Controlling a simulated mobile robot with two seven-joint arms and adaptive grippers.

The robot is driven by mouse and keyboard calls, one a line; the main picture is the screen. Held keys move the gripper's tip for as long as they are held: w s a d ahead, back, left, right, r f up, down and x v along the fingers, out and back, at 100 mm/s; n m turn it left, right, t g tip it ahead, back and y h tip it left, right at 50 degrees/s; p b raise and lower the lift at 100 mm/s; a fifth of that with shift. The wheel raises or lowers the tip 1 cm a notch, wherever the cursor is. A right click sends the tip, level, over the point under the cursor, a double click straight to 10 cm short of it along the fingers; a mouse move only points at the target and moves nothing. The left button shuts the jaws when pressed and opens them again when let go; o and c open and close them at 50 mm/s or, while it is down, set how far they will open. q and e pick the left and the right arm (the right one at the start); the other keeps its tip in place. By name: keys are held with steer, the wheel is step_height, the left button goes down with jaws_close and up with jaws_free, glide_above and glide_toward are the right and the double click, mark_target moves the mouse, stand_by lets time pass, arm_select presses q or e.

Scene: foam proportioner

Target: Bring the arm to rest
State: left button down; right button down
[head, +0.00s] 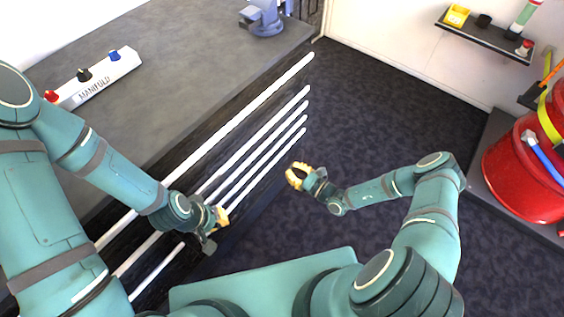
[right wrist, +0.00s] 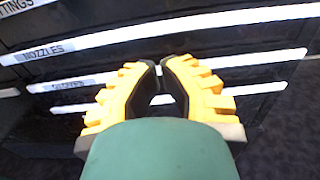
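My right arm reaches over the dark floor in the head view. Its gripper (head: 297,176) has yellow fingers and hangs in the air, apart from the drawer fronts. In the right wrist view the gripper's (right wrist: 159,72) fingertips come together, with only a narrow dark gap between the black pads, and nothing is held. My left gripper (head: 220,218) is beside the white drawer handles at the left. Its fingers are small and partly hidden, so I cannot tell whether they are open or touching a handle.
A grey-topped cabinet (head: 190,50) has long white drawer handles (head: 250,105). A manifold block (head: 100,80) and a blue-grey vise (head: 265,18) are on top. A small shelf (head: 485,38) hangs on the wall. A red drum (head: 520,175) stands at right. Dark floor (head: 365,120) is clear.

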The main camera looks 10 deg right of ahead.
steer(key=shift+s+d, duration=0.35)
steer(key=shift+s, duration=0.1)
steer(key=s+a+r+n+g+y, duration=0.1)
steer(key=s+a+r+n+g, duration=0.2)
steer(key=s+a+n+g, duration=0.9)
steer(key=s+d+r+n+g+h, duration=0.35)
steer(key=s+d+n+h, duration=0.2)
steer(key=n, duration=0.45)
steer(key=r+n+t, duration=0.1)
steer(key=r, duration=0.1)
steer(key=r+n+t+h, duration=0.1)
steer(key=n, duration=0.1)
steer(key=w+r+n+t+h, duration=0.1)
steer(key=r, duration=0.1)
steer(key=shift+w+r+n+h, duration=0.1)
steer(key=shift+r+n+h, duration=0.15)
steer(key=shift+r+n, duration=0.15)
